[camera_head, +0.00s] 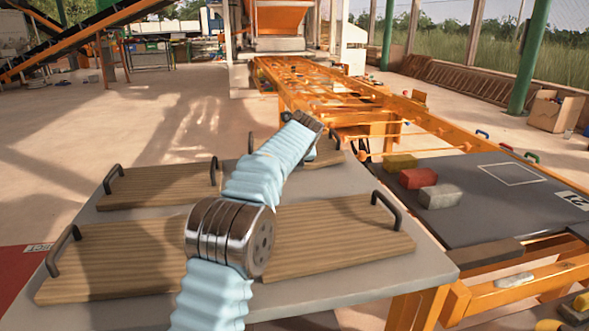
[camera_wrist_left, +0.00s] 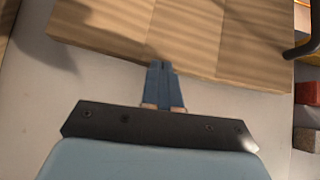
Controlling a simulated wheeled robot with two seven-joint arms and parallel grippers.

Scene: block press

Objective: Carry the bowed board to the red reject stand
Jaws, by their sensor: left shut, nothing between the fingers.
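Several wooden boards with dark end handles lie on a grey table: a front left board (camera_head: 120,265), a front right board (camera_head: 335,237), a back left board (camera_head: 155,188) and a back right board (camera_head: 325,156). I cannot tell which is bowed. A red surface with partial white lettering, likely the reject stand (camera_head: 18,290), shows at the far left. My left gripper (camera_wrist_left: 162,66) is shut and empty, its fingertips over the near edge of a board (camera_wrist_left: 200,35), apparently the back right one. In the head view my arm hides its fingers. My right gripper is out of view.
Yellow (camera_head: 400,162), red (camera_head: 418,178) and grey (camera_head: 440,196) blocks sit on a dark panel (camera_head: 480,225) right of the table. An orange frame conveyor (camera_head: 385,100) runs behind. Open floor (camera_head: 60,140) lies to the left.

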